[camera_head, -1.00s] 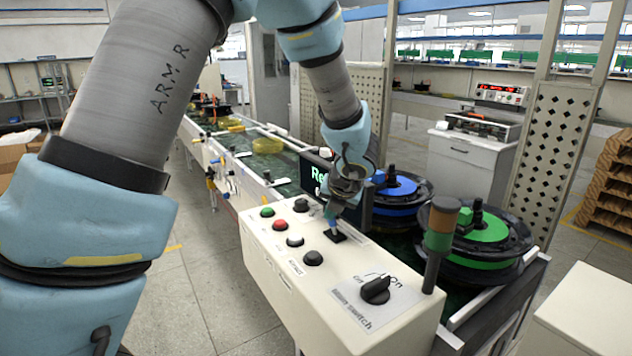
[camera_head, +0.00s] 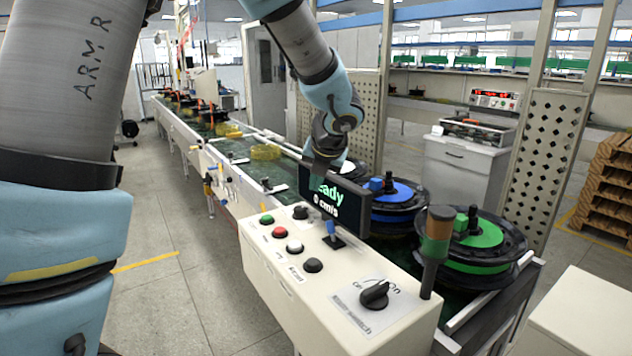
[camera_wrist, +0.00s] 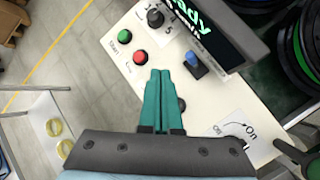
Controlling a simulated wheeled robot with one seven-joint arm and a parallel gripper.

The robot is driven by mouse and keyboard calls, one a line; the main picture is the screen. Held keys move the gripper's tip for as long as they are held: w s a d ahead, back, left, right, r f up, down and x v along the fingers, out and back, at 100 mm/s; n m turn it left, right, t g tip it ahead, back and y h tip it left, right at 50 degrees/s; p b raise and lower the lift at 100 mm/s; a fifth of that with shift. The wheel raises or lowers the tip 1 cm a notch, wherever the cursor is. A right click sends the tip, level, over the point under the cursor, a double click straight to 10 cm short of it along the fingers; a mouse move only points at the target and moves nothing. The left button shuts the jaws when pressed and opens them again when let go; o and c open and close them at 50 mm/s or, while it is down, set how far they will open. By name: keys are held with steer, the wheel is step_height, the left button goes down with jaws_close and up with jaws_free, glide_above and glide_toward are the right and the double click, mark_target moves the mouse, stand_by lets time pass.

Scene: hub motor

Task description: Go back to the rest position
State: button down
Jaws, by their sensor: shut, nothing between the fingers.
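My gripper (camera_wrist: 162,88) shows in the wrist view with its two teal fingers together and nothing between them. In the wrist view it hangs over the white control box, apart from the buttons as far as I can tell. In the head view my arm reaches to the display (camera_head: 334,200), and the fingers are hard to make out there. The control box (camera_head: 262,262) carries green, red, white and black buttons, a blue-tipped lever (camera_head: 332,232) and a black rotary main switch (camera_head: 374,294). The lever also shows in the wrist view (camera_wrist: 193,62).
A conveyor line (camera_head: 235,172) runs back left with yellow parts on it. Blue (camera_head: 392,192) and green (camera_head: 482,236) hub motors sit right of the box. A signal post (camera_head: 434,245) stands at the box's corner. Open floor lies to the left.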

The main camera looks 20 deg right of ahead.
stand_by(0.4)
steer(key=s+a+f+n+g+y, duration=0.1)
steer(key=a+f+n+g, duration=0.1)
steer(key=a+n, duration=0.75)
steer(key=s+a+f+n+g+y, duration=0.1)
steer(key=a+f+n+g, duration=0.1)
steer(key=a+n, duration=0.75)
steer(key=s+a+f+n, duration=0.1)
steer(key=s+a+n, duration=0.1)
steer(key=a+n, duration=0.2)
steer(key=s+a+f+n+g+h, duration=0.1)
steer(key=s+a+n, duration=0.2)
steer(key=n, duration=0.8)
steer(key=s+a+f+n, duration=0.1)
steer(key=s+a+n, duration=0.2)
steer(key=a+n, duration=0.4)
steer(key=shift+a+f+n+g, duration=0.2)
steer(key=shift+n+g, duration=0.1)
steer(key=shift+n, duration=0.3)
